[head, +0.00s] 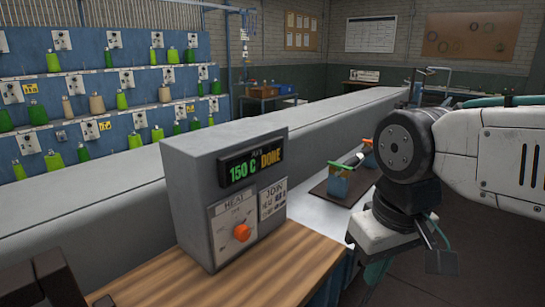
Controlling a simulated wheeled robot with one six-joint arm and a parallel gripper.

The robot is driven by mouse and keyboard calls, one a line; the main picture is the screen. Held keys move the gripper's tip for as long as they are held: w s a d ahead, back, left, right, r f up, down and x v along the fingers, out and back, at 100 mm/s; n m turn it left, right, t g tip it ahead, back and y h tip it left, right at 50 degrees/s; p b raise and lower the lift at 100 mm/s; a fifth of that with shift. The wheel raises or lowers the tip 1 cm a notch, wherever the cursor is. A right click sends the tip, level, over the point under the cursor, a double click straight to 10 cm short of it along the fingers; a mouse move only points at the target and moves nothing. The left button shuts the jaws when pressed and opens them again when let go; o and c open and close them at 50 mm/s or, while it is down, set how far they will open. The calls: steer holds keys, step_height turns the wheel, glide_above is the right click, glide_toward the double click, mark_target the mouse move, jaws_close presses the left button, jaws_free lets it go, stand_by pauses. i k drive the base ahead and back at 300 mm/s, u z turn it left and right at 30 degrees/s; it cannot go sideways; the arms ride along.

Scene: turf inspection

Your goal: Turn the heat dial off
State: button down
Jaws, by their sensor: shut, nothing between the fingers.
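The heat dial (241,232) is an orange knob on a pale plate marked HEAT, on the front of a grey control box (200,200). The way its pointer faces is too small to tell. The box display (252,166) reads 150 C in green and DONE in amber. My gripper (375,271) hangs at the lower right, below the black and white wrist. It is shut and holds nothing. It is well to the right of the dial and apart from it.
The box stands on a wooden top (285,265). A JOIN label (273,198) is beside the dial. A long grey beam (100,205) runs behind. A dark tray (335,190) holds a small blue container.

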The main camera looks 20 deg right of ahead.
mark_target(243, 233)
steer(key=u, duration=0.95)
steer(key=k, duration=0.6)
steer(key=z, duration=1.1)
